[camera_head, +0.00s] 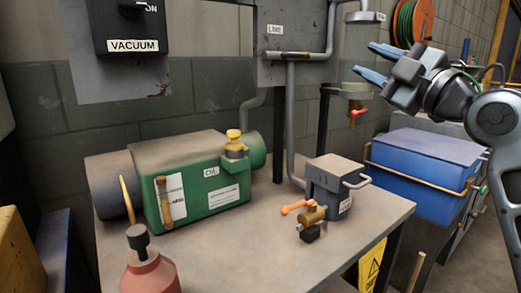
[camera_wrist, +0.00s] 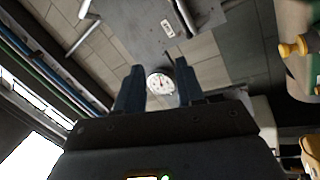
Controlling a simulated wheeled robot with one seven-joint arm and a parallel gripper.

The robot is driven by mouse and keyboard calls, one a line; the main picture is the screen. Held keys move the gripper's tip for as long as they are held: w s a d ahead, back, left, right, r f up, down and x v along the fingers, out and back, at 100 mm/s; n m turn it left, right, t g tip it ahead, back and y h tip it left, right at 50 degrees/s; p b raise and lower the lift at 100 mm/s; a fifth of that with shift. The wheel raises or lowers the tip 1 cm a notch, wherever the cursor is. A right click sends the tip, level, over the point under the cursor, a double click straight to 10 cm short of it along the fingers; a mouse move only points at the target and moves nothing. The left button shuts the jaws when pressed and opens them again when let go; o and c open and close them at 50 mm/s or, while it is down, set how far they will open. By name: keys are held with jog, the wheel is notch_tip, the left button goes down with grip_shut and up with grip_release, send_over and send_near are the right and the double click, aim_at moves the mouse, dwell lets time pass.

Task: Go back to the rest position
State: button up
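My gripper (camera_head: 373,63) is raised at the upper right of the head view, with its two blue fingers pointing left toward the wall. The fingers are apart and nothing shows between them. In the wrist view my gripper (camera_wrist: 158,82) also shows its fingers spread, with a round white gauge (camera_wrist: 160,83) seen in the distance between them. My arm comes in from the right edge of the head view.
The bench (camera_head: 255,232) below holds a green oil pump (camera_head: 190,180), a grey box with an orange-handled valve (camera_head: 335,185) and a red oil can (camera_head: 148,272). A blue bin (camera_head: 425,165) stands to the right. A pipe (camera_head: 291,110) runs down the wall.

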jog(key=s+a+f+m+t+h, duration=0.1)
jog(key=s+f+m+h, duration=0.5)
jog(key=f, duration=1)
jog(key=s+f+m+h, duration=0.3)
jog(key=s+f+m, duration=0.75)
jog(key=f, duration=0.45)
jog(key=s+f+m+g+h, duration=0.1)
jog(key=s+f, duration=0.4)
jog(key=s, duration=0.5)
jog(key=s+f+m+g+h, duration=0.15)
jog(key=s+f, duration=0.25)
jog(key=s, duration=0.5)
jog(key=s+d+r+g, duration=0.1)
jog(key=s+d+g, duration=0.1)
jog(key=s, duration=1.5)
notch_tip(320, 180, down, 10)
jog(key=b, duration=1)
notch_tip(320, 180, up, 20)
jog(key=p, duration=2)
jog(key=shift+y, duration=0.45)
